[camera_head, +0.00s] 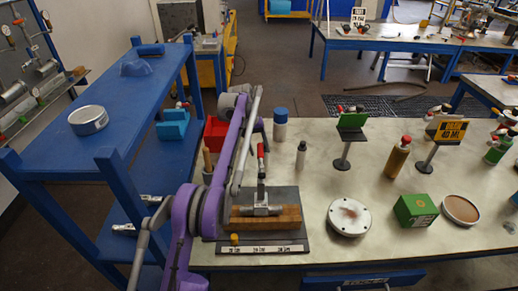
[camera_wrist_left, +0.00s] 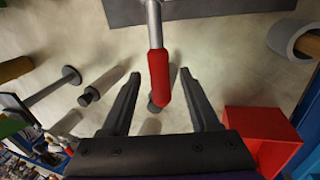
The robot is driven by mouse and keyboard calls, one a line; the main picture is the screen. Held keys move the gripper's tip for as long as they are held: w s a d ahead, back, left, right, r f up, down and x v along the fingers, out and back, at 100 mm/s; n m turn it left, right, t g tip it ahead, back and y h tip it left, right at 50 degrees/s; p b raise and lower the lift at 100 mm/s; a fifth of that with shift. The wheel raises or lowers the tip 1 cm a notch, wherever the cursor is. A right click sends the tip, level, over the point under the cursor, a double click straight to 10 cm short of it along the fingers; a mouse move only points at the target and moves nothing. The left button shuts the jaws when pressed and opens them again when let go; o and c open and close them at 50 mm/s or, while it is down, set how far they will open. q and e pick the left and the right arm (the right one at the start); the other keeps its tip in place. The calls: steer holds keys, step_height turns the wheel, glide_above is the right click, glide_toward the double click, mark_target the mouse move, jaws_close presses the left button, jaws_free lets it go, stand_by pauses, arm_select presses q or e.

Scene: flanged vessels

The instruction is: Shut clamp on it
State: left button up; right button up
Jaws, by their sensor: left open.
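The toggle clamp (camera_head: 262,210) sits on a wooden block (camera_head: 265,223) on a dark base plate (camera_head: 292,200). Its lever stands up, and the red handle grip (camera_head: 262,156) is at the top. In the left wrist view the red grip (camera_wrist_left: 159,75) lies between the spread fingers of my left gripper (camera_wrist_left: 157,78), with space on both sides. The gripper is open and empty. In the head view my purple arm and its links partly hide the area left of the clamp, and the fingers are hard to make out. My right gripper is not in view.
A red bin (camera_head: 215,133) stands behind my arm and shows in the left wrist view (camera_wrist_left: 262,135). A grey bottle (camera_head: 301,155), a blue-capped bottle (camera_head: 280,125), a green sign (camera_head: 351,122), a round flange (camera_head: 349,217) and a green box (camera_head: 415,210) stand on the table.

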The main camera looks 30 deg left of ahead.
arm_select(q)
jaws_close()
stand_by(1.4)
